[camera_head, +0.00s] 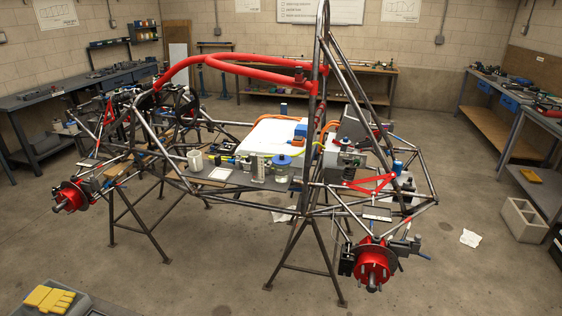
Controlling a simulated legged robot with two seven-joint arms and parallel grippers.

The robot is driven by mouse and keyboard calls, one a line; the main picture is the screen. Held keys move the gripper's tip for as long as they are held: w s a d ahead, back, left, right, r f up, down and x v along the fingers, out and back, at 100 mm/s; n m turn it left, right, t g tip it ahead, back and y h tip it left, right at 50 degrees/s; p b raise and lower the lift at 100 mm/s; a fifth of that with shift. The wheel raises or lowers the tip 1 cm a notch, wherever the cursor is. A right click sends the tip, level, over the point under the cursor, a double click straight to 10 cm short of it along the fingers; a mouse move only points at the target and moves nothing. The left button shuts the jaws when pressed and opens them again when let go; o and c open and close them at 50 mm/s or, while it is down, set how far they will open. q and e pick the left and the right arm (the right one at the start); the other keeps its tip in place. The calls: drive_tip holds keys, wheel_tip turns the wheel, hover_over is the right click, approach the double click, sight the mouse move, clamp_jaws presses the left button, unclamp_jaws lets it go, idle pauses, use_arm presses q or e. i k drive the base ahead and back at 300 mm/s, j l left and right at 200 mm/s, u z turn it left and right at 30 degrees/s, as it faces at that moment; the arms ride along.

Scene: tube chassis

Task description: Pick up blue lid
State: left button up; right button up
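A round blue lid (282,160) sits on top of a clear jar (281,174) with pale contents. The jar stands on a grey panel (222,183) inside the tube chassis (250,205), near the middle of the view. A clear upright container with markings (258,169) is just left of the jar. Whether the lid is tight or loose cannot be told from here. Neither of my grippers is in view.
A white box (270,137) lies behind the jar. A white mug (195,160) stands to the left. Chassis tubes and a red bar (225,62) surround the panel. Yellow gloves (50,299) lie at bottom left. The front floor (200,280) is mostly clear.

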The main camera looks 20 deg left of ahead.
sight(282, 160)
drive_tip(key=i+j+u, duration=0.2)
drive_tip(key=i, duration=0.2)
drive_tip(key=i+u, duration=0.2)
drive_tip(key=i, duration=0.25)
